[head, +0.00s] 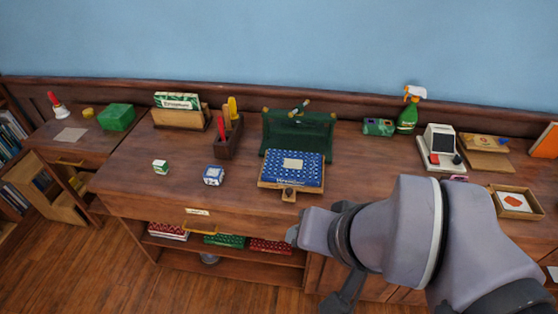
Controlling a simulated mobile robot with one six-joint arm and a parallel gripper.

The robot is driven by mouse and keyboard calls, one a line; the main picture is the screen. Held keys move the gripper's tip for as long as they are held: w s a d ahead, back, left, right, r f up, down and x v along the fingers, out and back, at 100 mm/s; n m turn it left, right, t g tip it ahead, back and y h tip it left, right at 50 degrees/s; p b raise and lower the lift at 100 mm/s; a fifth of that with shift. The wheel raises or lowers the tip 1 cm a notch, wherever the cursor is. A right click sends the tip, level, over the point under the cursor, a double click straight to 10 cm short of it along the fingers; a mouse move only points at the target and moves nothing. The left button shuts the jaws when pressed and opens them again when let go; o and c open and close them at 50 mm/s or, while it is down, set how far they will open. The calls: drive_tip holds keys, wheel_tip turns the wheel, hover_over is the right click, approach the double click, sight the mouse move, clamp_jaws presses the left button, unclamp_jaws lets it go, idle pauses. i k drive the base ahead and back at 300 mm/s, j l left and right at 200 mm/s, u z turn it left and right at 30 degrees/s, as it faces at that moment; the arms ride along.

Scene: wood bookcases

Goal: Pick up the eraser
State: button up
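I cannot say for sure which thing is the eraser. Small candidates on the desk are a green-and-white block (160,167) at the left and a blue-and-white block (213,176) to its right. A small pink thing (458,178) shows just above my arm at the right, partly hidden. My grey arm reaches in from the lower right, in front of the desk edge. A dark part, perhaps my gripper (345,292), shows below it near the bottom edge. Its fingers are not clear, and I see nothing held.
A blue patterned box (292,170) lies before a green stand (298,131) mid-desk. A wooden tool caddy (228,142), a card holder (181,117), a spray bottle (408,110), a card terminal (439,147) and an open box (515,203) stand around. The desk's front left is mostly clear.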

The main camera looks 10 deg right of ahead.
sight(160, 166)
drive_tip(key=i+j, duration=0.3)
drive_tip(key=j, duration=0.15)
drive_tip(key=i+j, duration=0.25)
drive_tip(key=j, duration=0.2)
drive_tip(key=i+j, duration=0.3)
drive_tip(key=j, duration=0.15)
drive_tip(key=i+j, duration=0.3)
drive_tip(key=j, duration=0.15)
drive_tip(key=i+j, duration=0.25)
drive_tip(key=j, duration=0.2)
